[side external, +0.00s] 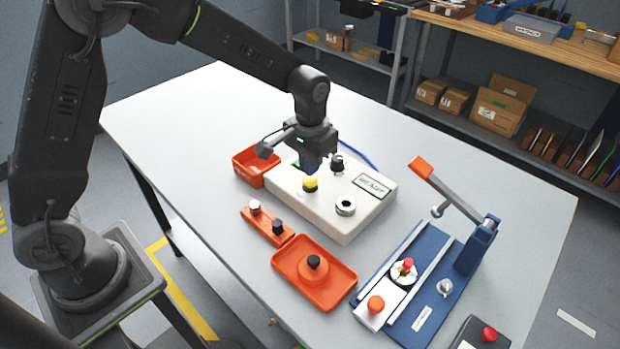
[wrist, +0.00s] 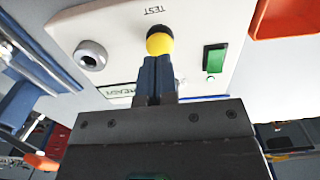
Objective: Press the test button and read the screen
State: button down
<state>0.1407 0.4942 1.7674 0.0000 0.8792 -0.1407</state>
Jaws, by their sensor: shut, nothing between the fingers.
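The white test box (side external: 335,222) stands on the table. Its yellow test button (side external: 310,183) has a dark base and also shows in the wrist view (wrist: 160,41), beside the printed word TEST. The screen (side external: 372,186) reads READY in the side view; in the wrist view it is mostly hidden behind my gripper. My gripper (side external: 309,168) points down right above the yellow button, its blue fingers closed together and empty. In the wrist view the fingertips (wrist: 156,62) are just beside the button; I cannot tell whether they touch it.
The box also carries a round silver socket (side external: 345,206), a black knob (side external: 337,163) and a green switch (wrist: 214,58). An orange bin (side external: 250,166) is behind left, orange trays (side external: 318,290) in front. A blue lever press (side external: 478,247) stands right. The table's back left is clear.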

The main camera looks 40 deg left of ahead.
aim_at(309, 180)
jog(key=shift+f, duration=1.45)
jog(key=shift+r, duration=0.1)
jog(key=shift+r, duration=2.9)
jog(key=shift+s+r, duration=0.1)
jog(key=shift+r, duration=0.1)
jog(key=s+a+r+t, duration=0.3)
jog(key=s+a+r, duration=0.1)
jog(key=s+r, duration=0.55)
jog(key=s+a+r+t, duration=0.2)
jog(key=s, duration=1.1)
jog(key=shift+r+t, duration=0.3)
jog(key=shift+r, duration=0.1)
